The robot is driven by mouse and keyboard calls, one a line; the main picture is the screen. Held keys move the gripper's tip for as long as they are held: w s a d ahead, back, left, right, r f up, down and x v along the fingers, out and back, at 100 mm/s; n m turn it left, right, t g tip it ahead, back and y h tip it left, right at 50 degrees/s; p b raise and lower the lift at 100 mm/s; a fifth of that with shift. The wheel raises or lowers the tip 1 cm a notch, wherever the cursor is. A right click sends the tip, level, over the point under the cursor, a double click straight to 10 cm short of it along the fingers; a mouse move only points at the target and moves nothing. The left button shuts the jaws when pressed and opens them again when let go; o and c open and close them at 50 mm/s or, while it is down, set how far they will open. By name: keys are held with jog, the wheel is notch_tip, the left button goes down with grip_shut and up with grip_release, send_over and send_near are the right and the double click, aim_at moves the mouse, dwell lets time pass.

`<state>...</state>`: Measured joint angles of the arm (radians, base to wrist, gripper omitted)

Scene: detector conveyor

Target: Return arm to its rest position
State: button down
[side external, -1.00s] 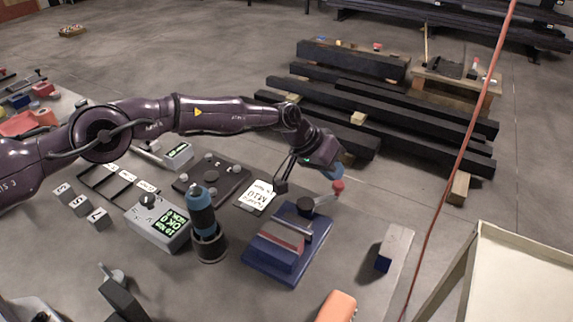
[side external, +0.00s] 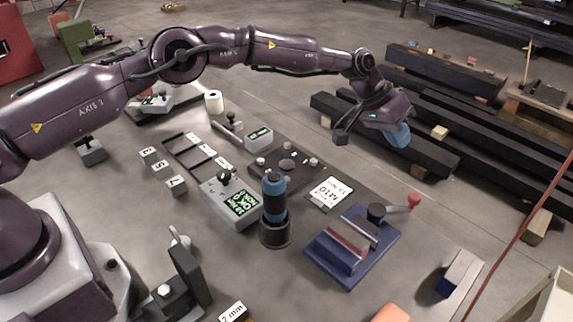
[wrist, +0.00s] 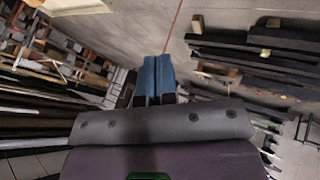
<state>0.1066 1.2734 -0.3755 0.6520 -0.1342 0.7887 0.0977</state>
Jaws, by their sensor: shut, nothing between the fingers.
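My arm reaches across the upper middle of the side external view, raised above the grey table. My gripper (side external: 397,136) hangs at the right end of the arm, clear of the table, in front of the stacked dark beams. In the wrist view its blue fingers (wrist: 157,75) lie side by side, shut with nothing between them. Below and left of it are a dark plate with knobs (side external: 262,172), a white M10 card (side external: 330,193) and a blue fixture with a red-knobbed lever (side external: 354,245). The gripper touches none of them.
A blue and black upright tool (side external: 274,210) stands beside a grey box with a green display (side external: 232,205). Numbered blocks (side external: 162,169) lie at left. A blue-ended block (side external: 460,273) lies at right. Dark beams (side external: 430,150) stand behind the table.

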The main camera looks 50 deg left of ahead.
jog(key=s+f+g, duration=0.1)
jog(key=s+f, duration=0.2)
jog(key=s, duration=0.1)
jog(key=s+a+r+t+y, duration=0.1)
jog(key=s+a+r+y, duration=0.1)
jog(key=s+a+r, duration=0.5)
jog(key=s+a+r+n+y, duration=0.1)
jog(key=s+a+r, duration=0.6)
jog(key=s, duration=1.2)
jog(key=s+a+r+t+y, duration=0.1)
jog(key=s+a+r+y, duration=0.2)
jog(key=s+a+r, duration=0.4)
jog(key=shift+s+a+r+n+t, duration=0.3)
jog(key=shift+s+r, duration=0.85)
jog(key=shift+s, duration=2)
